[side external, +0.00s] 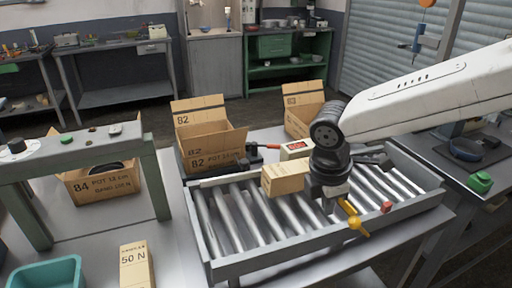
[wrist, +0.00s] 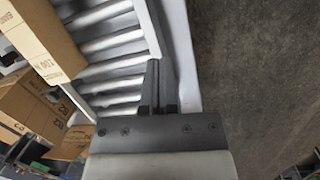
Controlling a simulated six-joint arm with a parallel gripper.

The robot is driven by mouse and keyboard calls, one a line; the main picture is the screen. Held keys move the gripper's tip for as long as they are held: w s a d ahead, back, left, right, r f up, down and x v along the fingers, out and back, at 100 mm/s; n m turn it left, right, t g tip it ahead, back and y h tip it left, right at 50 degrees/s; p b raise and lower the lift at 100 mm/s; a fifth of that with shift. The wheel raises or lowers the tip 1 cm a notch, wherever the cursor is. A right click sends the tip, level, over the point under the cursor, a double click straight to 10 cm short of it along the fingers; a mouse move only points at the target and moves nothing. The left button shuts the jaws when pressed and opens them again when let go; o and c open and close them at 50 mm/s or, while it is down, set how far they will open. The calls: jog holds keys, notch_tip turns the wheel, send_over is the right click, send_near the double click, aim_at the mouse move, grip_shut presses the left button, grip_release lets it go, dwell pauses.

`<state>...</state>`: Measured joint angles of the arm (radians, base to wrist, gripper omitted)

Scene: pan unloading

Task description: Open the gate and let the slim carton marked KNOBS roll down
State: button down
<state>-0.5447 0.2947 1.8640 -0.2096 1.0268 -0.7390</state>
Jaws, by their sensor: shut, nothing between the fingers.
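A tan carton (side external: 286,181) lies on the roller track (side external: 225,215), just left of my gripper. A tan carton (wrist: 45,40) also shows at the upper left of the wrist view; its print is too small to read as KNOBS. A yellow handle (side external: 357,224) sits by the near rail of the track, just below my gripper (side external: 334,205). I cannot tell if they touch, or which part is the gate. In the wrist view my gripper (wrist: 159,70) has its fingers together and empty, over the track's side rail (wrist: 180,50).
Open cartons marked 82 (side external: 212,155) stand behind the track. A small box with a red label (side external: 296,149) is at its far side. A 50 N carton (side external: 136,265) and a teal bin (side external: 45,273) are at the front left.

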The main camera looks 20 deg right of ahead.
jog(key=shift+f, duration=0.1)
dwell(0.3)
notch_tip(320, 180, down, 10)
jog(key=d, duration=0.2)
jog(key=shift+d+r, duration=0.55)
jog(key=shift+d, duration=0.25)
jog(key=shift+d+r, duration=0.55)
jog(key=shift+d, duration=0.25)
